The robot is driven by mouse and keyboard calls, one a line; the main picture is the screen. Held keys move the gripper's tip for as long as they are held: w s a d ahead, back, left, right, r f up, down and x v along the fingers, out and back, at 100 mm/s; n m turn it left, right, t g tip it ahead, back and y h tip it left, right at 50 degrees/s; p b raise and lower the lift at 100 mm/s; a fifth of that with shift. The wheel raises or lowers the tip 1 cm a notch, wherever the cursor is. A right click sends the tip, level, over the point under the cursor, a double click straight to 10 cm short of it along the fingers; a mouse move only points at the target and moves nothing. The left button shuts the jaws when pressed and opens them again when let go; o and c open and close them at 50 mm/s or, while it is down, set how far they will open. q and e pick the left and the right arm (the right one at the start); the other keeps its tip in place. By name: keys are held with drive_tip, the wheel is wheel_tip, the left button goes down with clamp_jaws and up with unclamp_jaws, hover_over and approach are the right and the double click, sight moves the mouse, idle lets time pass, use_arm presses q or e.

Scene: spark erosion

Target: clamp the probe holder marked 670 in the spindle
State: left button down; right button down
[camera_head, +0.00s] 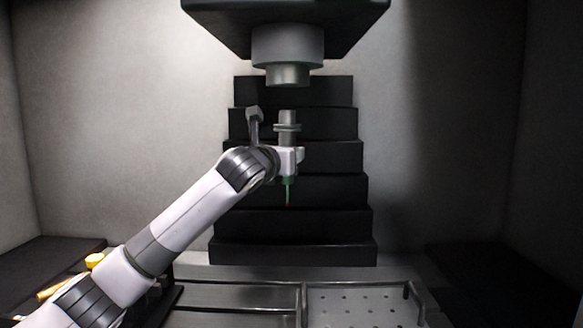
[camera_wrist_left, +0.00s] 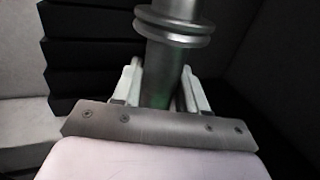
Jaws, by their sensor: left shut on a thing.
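The spindle (camera_head: 288,74) hangs from the dark machine head at the top of the head view, and its lower end shows nothing in it. My left gripper (camera_head: 290,160) is shut on a grey probe holder (camera_head: 288,119), which stands upright below the spindle with a clear gap between them. A green stem with a thin tip points down under the gripper. In the left wrist view the holder (camera_wrist_left: 175,32) rises between the two pale fingers of the gripper (camera_wrist_left: 160,88), with its flanged collar above them. I cannot read any marking on it. My right gripper is not in view.
A black stepped bellows (camera_head: 290,222) stands behind the arm. Below are a grey work table (camera_head: 235,295) and a perforated plate (camera_head: 360,308) with a handle at its right. Yellow items (camera_head: 94,260) lie on the dark ledge at left. The space around the holder is free.

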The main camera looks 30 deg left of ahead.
sight(283, 135)
use_arm(q)
drive_tip(key=shift+w+a+r, duration=0.1)
drive_tip(key=shift+w+r, duration=0.25)
drive_tip(key=shift+w, duration=0.05)
drive_tip(key=shift+s+r, duration=0.1)
drive_tip(key=shift+r, duration=1.65)
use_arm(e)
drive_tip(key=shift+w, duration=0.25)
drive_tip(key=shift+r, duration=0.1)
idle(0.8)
